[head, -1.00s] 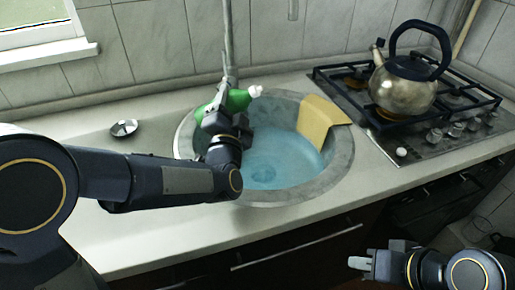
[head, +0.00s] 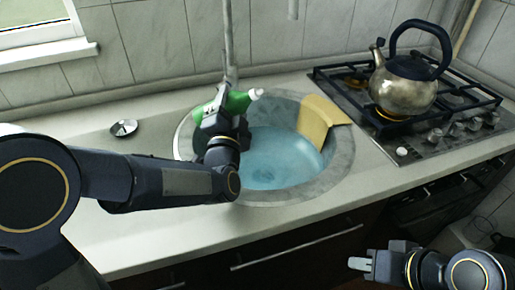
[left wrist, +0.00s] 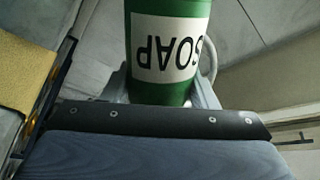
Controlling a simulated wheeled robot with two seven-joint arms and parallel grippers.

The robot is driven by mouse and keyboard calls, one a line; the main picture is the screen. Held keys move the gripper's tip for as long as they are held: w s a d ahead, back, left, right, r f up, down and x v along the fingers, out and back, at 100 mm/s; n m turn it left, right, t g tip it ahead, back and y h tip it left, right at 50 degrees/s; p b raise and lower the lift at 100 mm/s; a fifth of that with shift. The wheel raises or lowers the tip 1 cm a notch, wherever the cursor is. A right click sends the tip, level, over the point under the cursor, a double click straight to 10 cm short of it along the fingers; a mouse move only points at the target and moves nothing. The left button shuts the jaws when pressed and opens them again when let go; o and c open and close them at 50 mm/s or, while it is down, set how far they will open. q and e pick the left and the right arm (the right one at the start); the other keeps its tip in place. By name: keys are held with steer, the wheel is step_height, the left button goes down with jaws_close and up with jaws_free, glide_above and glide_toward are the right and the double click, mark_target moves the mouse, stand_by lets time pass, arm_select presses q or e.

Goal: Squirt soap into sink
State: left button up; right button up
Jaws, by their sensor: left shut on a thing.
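My left gripper (head: 222,112) is shut on the green soap bottle (head: 238,101) over the back left of the sink. The bottle lies tilted on its side, with its white nozzle pointing right over the basin. In the left wrist view the soap bottle (left wrist: 168,92) shows its white label with "SOAP" upside down between the fingers. The round grey sink (head: 338,170) has a blue-tinted basin. No soap stream is visible. My right gripper (head: 360,264) is empty at the lower right, in front of the counter; its finger gap is unclear.
A yellow cloth (head: 318,118) hangs over the sink's right rim. A metal kettle (head: 405,88) stands on the gas hob (head: 440,135) at the right. A small metal dish (head: 123,127) lies left of the sink. The faucet (head: 228,45) rises behind the bottle.

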arm_select(q)
steer(key=shift+a+f+m+h+b, duration=0.25)
steer(key=shift+f+m+h+b, duration=0.15)
steer(key=shift+f+m, duration=0.35)
stand_by(1.4)
steer(key=shift+w+a+m+h+p, duration=0.1)
steer(key=shift+a+m+h+p, duration=0.1)
steer(key=shift+m, duration=0.4)
steer(key=shift+a+m+h+p, duration=0.1)
steer(key=shift+m+p, duration=0.1)
steer(key=shift+m, duration=0.35)
stand_by(1.8)
steer(key=shift+w+a+f+m+h+b, duration=0.15)
steer(key=shift+a+m+h+b, duration=0.25)
steer(key=shift+m, duration=0.6)
stand_by(1.9)
